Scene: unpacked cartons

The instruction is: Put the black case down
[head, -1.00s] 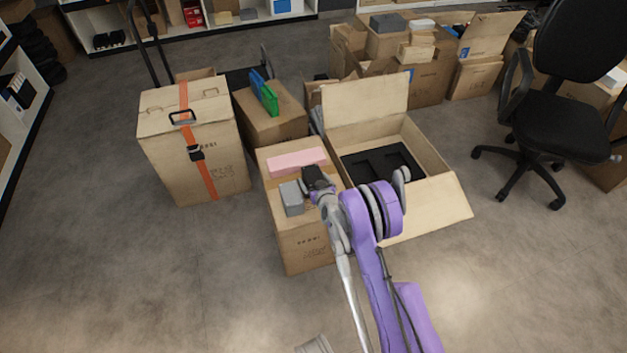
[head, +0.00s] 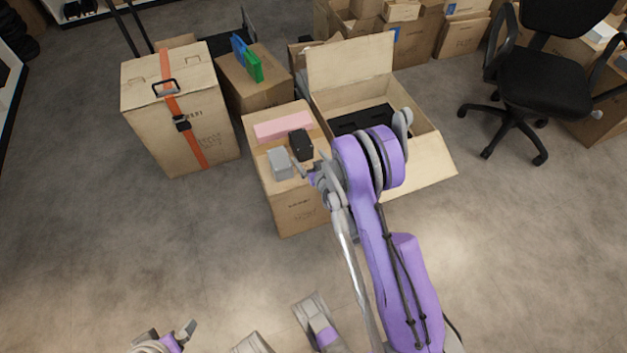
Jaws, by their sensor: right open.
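The black case (head: 301,145) is a small dark box resting on top of a closed carton (head: 290,211). It stands beside a small grey box (head: 280,164) and in front of a flat pink box (head: 284,127). My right gripper (head: 308,166) is open just in front of the case, on the near side, and appears apart from it. The purple arm hides part of the carton's right side. My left gripper (head: 187,330) shows only partly at the bottom edge, far from the case, and its opening is unclear.
An open carton (head: 429,139) with a black insert (head: 363,119) stands to the right. A tall carton with an orange strap (head: 138,128) and a carton with blue and green items (head: 262,94) are at left. An office chair (head: 540,95) is at right. The front floor is clear.

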